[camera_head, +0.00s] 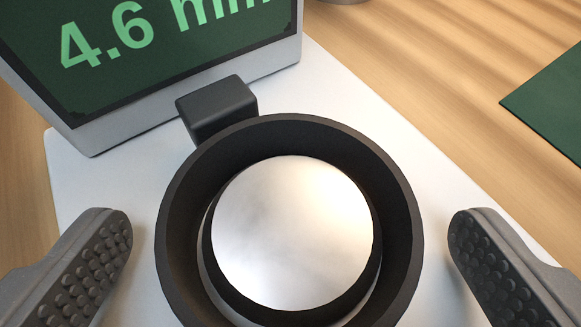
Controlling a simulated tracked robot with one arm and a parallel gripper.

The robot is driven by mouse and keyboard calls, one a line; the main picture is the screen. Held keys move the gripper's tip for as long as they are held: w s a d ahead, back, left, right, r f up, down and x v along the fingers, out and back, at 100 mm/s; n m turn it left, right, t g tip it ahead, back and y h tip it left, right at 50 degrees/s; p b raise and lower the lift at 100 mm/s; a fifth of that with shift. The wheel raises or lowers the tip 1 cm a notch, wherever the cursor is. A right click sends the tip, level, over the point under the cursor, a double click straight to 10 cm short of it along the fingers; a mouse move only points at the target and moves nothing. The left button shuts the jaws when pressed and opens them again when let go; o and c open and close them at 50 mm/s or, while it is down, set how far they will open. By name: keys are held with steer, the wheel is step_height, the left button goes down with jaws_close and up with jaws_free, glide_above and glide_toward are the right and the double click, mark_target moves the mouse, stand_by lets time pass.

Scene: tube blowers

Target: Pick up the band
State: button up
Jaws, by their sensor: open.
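The band is a thick black ring (399,215) in the lower middle of the view. It surrounds a round, silver-topped metal post (292,230) with a dark rim, and a gap shows between them. A small dark block (215,105) meets or sits right behind the band's upper left edge; I cannot tell if it is part of the band. My gripper (290,232) is open. Its two grey, studded fingers stand left and right of the band, apart from it. The lower edge of the band is cut off by the frame.
A display (150,118) in a light grey frame reads "4.6 mm" at the upper left, close behind the dark block. A white base plate (345,98) lies under the post on a wooden table (450,60). A dark green mat (555,105) lies at the right.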

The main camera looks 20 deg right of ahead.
steer(key=shift+w+f, duration=0.2)
steer(key=shift+w, duration=0.05)
steer(key=c, duration=1.1)
steer(key=shift+c, duration=0.2)
steer(key=shift+r, duration=0.2)
